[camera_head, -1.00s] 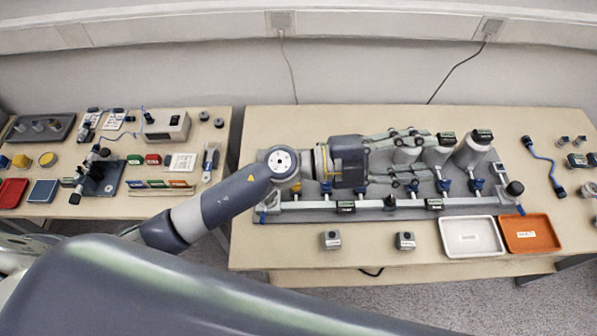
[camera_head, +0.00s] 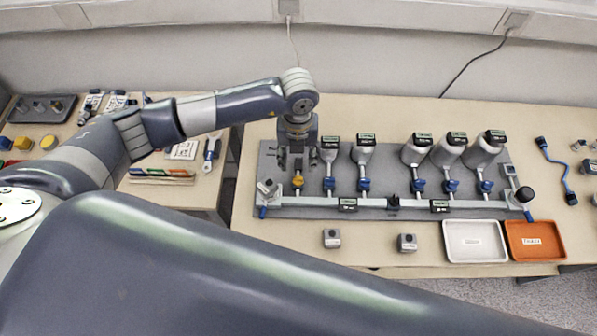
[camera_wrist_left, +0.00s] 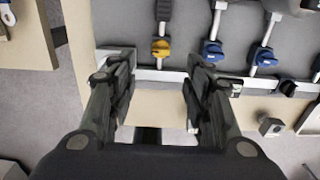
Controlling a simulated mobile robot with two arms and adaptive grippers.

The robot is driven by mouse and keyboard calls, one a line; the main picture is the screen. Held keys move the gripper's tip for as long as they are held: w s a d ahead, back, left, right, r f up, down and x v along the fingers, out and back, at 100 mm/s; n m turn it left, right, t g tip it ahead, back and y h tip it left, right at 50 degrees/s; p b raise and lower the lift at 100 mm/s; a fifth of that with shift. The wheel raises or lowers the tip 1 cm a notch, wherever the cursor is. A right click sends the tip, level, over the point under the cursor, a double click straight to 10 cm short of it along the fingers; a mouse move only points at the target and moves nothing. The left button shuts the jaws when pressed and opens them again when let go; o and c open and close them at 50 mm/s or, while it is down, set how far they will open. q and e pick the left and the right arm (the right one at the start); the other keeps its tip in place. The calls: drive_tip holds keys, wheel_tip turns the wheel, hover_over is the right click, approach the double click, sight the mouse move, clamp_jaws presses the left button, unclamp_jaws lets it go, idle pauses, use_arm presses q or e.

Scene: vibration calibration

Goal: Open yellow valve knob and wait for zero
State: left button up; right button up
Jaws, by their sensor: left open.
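The yellow valve knob (camera_head: 297,181) sits at the left end of the valve row on the grey rig plate (camera_head: 390,210). It also shows in the wrist view (camera_wrist_left: 161,47), beyond and between my fingertips. My left gripper (camera_head: 298,160) is open and empty, pointing down just behind the knob in the head view. In the wrist view its two fingers (camera_wrist_left: 160,66) stand wide apart, and neither touches the knob. Small dark displays (camera_head: 348,205) with green readouts are on the rig, too small to read. My right gripper is not in view.
Blue valve knobs (camera_head: 329,183) and several grey bottles (camera_head: 416,151) stand right of the yellow knob. A white tray (camera_head: 449,255) and an orange tray (camera_head: 513,254) lie at the front right. Two small grey blocks (camera_head: 332,238) sit in front of the rig.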

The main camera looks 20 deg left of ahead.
sight(298, 178)
use_arm(q)
wheel_tip(298, 178, down, 10)
drive_tip(key=shift+s+r+p, duration=0.1)
drive_tip(key=shift+r+p, duration=0.15)
drive_tip(key=shift+p, duration=0.55)
clamp_jaws()
